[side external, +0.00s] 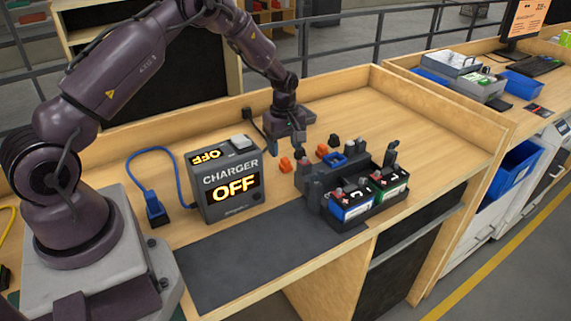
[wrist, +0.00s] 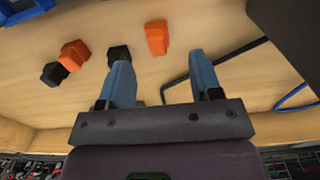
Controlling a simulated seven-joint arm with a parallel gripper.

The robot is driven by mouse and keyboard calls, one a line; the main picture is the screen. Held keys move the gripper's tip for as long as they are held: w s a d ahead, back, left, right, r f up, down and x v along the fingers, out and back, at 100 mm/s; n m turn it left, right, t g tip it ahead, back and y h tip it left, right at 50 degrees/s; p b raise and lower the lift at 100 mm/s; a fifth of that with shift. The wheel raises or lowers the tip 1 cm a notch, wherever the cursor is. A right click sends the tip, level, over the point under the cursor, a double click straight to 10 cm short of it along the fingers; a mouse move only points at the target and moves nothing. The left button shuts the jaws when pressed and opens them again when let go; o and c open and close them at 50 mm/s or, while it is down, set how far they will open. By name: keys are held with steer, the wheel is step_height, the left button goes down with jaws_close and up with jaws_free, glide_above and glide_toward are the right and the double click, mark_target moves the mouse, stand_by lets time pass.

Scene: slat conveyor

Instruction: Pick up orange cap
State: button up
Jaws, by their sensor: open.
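Two orange caps show in the wrist view. One orange cap (wrist: 156,38) lies on the bench a little beyond the fingertips, between their lines and apart from both. The other orange cap (wrist: 73,55) lies farther left, next to a black cap (wrist: 52,74). In the side view, orange caps lie below my gripper (side external: 293,148), one at the front (side external: 286,164) and one farther right (side external: 322,151). My gripper (wrist: 162,72) is open and empty above the bench, its blue-grey fingers spread wide.
Another black cap (wrist: 118,53) is by the left fingertip in the wrist view. The charger (side external: 228,180), reading OFF, stands left of the caps. A battery tray (side external: 372,212) with two batteries and a blue part (side external: 334,160) are to the right. Bench is clear behind right.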

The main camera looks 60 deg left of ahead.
mark_target(286, 159)
step_height(286, 159, down, 5)
steer(key=shift+w+f, duration=0.15)
steer(key=c, duration=1)
